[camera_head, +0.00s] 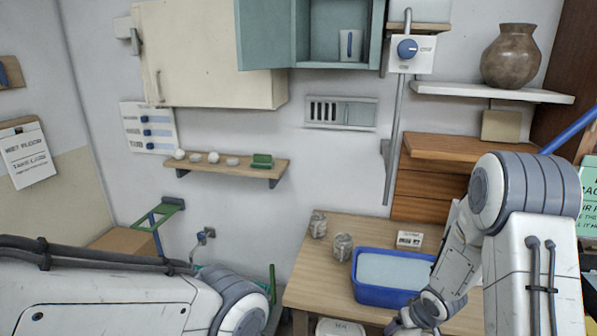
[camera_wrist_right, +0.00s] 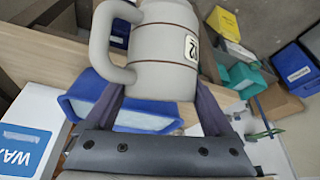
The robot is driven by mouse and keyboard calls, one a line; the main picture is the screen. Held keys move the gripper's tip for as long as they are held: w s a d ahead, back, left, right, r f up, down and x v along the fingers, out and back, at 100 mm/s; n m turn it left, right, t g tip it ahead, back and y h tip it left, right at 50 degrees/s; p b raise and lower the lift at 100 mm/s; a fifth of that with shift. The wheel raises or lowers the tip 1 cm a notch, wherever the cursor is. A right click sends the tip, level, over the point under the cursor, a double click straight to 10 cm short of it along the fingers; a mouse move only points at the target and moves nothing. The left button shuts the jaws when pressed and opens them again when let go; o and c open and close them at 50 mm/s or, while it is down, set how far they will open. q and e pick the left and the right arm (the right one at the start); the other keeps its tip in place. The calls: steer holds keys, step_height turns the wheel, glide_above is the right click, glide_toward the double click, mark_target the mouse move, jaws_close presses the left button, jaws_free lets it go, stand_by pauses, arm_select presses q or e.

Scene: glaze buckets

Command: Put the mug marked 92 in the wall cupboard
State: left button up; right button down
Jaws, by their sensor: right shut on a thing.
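A grey mug (camera_wrist_right: 160,55) with brown bands fills the upper middle of the right wrist view, its handle to the left. My right gripper (camera_wrist_right: 160,98) is shut on the mug's body. In the head view my right gripper (camera_head: 418,315) is low, by the front of the table; the mug cannot be made out there. A teal wall cupboard (camera_head: 270,35) stands open at the top, with a white, blue-striped container (camera_head: 350,45) inside. My left gripper is out of view.
A blue basin (camera_head: 385,297), two small grey jars (camera_head: 317,224) (camera_head: 342,247) and a labelled white block (camera_head: 409,239) stand on the wooden table (camera_head: 300,285). A cream cabinet (camera_head: 205,55) is left of the teal cupboard. A switch box (camera_head: 412,52) and a shelf with a vase (camera_head: 510,57) are right.

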arm_select(q)
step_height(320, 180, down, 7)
steer(key=b, duration=0.5)
arm_select(e)
steer(key=a+f, duration=0.6)
steer(key=a, duration=0.2)
steer(key=shift+m, duration=0.3)
steer(key=shift+a, duration=0.15)
